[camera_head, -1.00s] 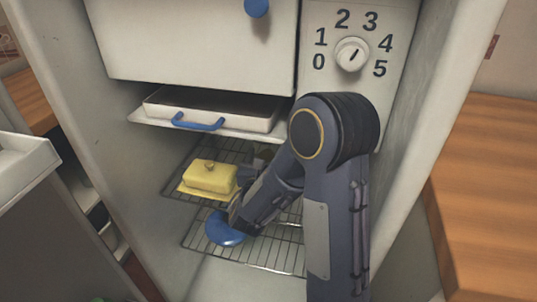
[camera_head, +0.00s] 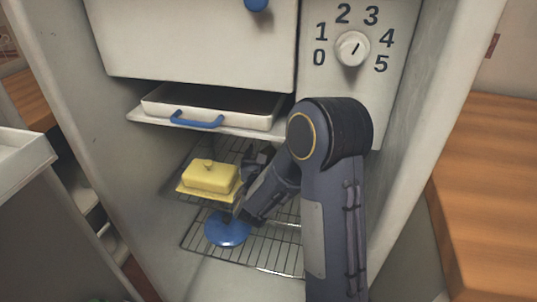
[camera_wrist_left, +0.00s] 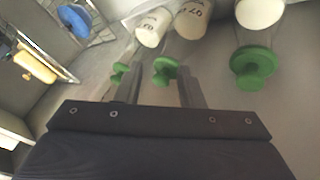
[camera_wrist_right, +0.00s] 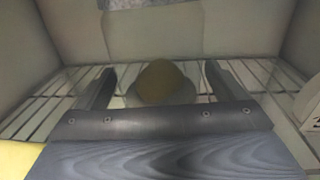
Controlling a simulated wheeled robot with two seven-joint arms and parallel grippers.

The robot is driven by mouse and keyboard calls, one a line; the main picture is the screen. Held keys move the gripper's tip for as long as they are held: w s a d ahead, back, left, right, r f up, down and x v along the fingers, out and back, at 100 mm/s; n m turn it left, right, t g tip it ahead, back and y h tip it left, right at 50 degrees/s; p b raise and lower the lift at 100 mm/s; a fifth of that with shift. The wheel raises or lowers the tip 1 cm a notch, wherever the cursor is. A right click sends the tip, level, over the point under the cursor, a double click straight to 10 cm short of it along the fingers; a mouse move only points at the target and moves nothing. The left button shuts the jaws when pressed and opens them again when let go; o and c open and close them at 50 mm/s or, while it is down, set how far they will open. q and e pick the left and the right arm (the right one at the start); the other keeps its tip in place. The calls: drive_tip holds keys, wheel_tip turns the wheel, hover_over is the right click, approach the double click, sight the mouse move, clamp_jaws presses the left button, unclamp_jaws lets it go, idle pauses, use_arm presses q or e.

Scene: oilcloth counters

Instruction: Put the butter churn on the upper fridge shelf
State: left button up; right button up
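My right arm reaches into the open fridge, and its gripper (camera_wrist_right: 158,73) points at the back wall over a wire shelf (camera_wrist_right: 45,105). In the right wrist view its fingers are apart, with an olive-brown rounded thing (camera_wrist_right: 163,82) between or just beyond them. Gaps show on both sides of it. It may be the butter churn, but only its rounded part shows. In the head view the gripper (camera_head: 258,158) is dark beside the yellow butter dish, and the thing is hidden. My left gripper (camera_wrist_left: 160,75), open and empty, is outside the head view.
The yellow butter dish (camera_head: 209,178) sits on the upper wire shelf, close left of my right gripper. A blue round thing (camera_head: 227,230) is on the lower wire shelf (camera_head: 270,262). A white tray (camera_head: 210,108) is above. Green-capped jars (camera_wrist_left: 253,65) are near my left gripper.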

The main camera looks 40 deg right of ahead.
drive_tip(key=shift+r+p, duration=0.35)
drive_tip(key=v, duration=1.2)
drive_tip(key=shift+s+f, duration=0.1)
drive_tip(key=shift+f, duration=0.1)
